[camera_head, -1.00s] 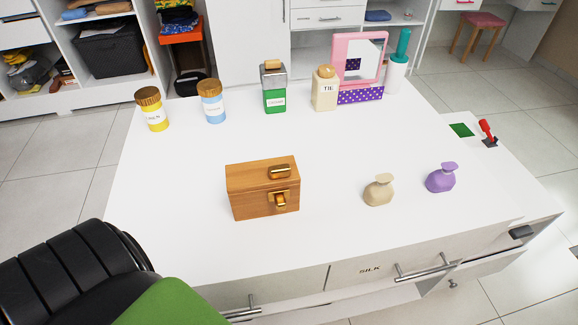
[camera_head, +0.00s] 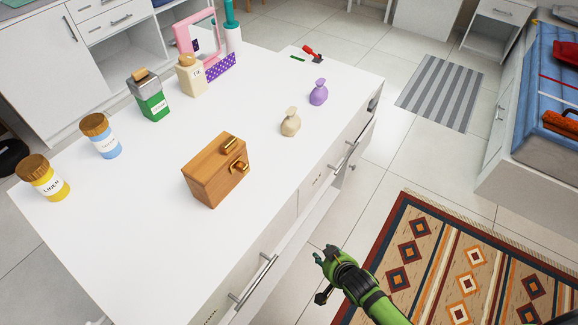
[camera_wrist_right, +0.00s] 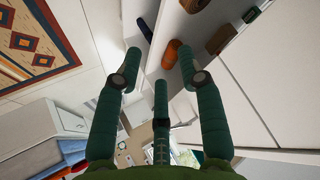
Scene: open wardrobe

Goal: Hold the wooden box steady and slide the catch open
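The wooden box (camera_head: 208,182) stands upright and closed on the white table top, near its front edge. A gold handle (camera_head: 230,147) lies on its lid, and a gold catch (camera_head: 239,166) is on its front face. My right gripper (camera_head: 326,260) is in front of the table and to the lower right of the box, well apart from it. In the right wrist view its fingers (camera_wrist_right: 160,62) are spread, with nothing between them. My left gripper is in neither view now.
A beige bottle (camera_head: 290,123) and a purple bottle (camera_head: 318,93) stand right of the box. Jars, a green canister (camera_head: 149,102) and a pink mirror (camera_head: 202,36) line the back. A drawer handle (camera_head: 254,279) juts from the front. A patterned rug (camera_head: 465,265) lies right.

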